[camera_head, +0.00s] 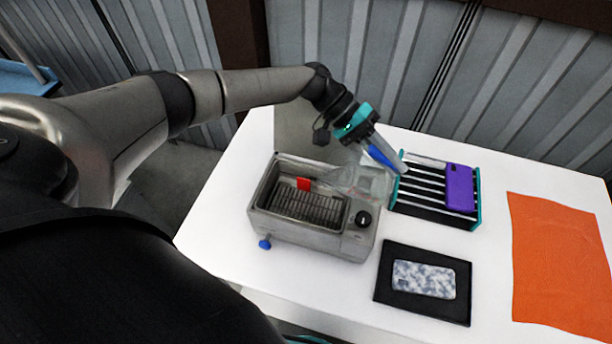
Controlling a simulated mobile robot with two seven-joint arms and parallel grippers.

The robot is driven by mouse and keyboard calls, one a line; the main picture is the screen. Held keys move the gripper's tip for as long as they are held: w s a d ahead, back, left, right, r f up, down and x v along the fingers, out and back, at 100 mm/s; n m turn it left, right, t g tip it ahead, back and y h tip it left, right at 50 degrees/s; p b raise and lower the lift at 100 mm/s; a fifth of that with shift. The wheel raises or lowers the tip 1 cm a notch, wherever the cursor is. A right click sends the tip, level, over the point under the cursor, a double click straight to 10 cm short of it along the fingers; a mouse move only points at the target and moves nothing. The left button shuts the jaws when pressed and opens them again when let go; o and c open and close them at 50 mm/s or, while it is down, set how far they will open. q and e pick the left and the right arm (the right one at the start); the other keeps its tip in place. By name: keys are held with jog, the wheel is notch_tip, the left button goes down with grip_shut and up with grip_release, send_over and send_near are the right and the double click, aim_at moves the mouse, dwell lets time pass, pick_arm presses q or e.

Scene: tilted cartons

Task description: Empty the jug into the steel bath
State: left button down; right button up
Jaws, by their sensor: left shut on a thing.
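The steel bath (358,245) is a grey open box on the white table, with a slotted rack inside, a black knob and a blue tap at its front. The clear jug (362,182) is tilted, its mouth side to the left over the bath's back right part. My left gripper (392,160) comes down from behind and is shut on the jug at its right side; the exact grip is hard to see. I cannot tell whether liquid is in the jug or flowing from it. My right gripper is not in view.
A red piece (304,184) shows inside the bath. To the right stands a slotted rack (476,200) with a purple phone (460,187). In front, a marbled phone (424,279) lies on a black mat (390,290). An orange cloth (562,265) lies at the right.

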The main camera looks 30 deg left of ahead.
aim_at(357, 155)
pick_arm(q)
jog(key=shift+a+r, duration=0.1)
jog(key=shift+r, duration=0.05)
jog(key=shift+s+a+r+m+h+b, duration=0.15)
jog(key=shift+s+a+m+h+b, duration=0.2)
jog(key=shift+a+h+b, duration=0.6)
dwell(1.3)
jog(key=shift+s+a+h+b, duration=0.25)
jog(key=shift+h+b, duration=0.1)
jog(key=shift+b, duration=0.55)
jog(key=shift+s+a+t+h+b, duration=0.25)
jog(key=shift+a+h+b, duration=0.3)
jog(key=shift+b, duration=0.35)
jog(key=shift+a, duration=0.1)
jog(key=shift+a+m+b, duration=0.1)
jog(key=shift+m+b, duration=0.15)
jog(key=shift+b, duration=0.4)
jog(key=shift+s+a+h+b, duration=0.2)
jog(key=shift+a+h+b, duration=0.5)
jog(key=shift+b, duration=0.85)
jog(key=shift+s+m+t, duration=0.1)
jog(key=shift+m+t, duration=0.15)
jog(key=shift+m, duration=0.05)
jog(key=shift+s+a+r+h+b, duration=0.1)
jog(key=shift+a+r+h+b, duration=0.1)
jog(key=shift+a+h+b, duration=0.4)
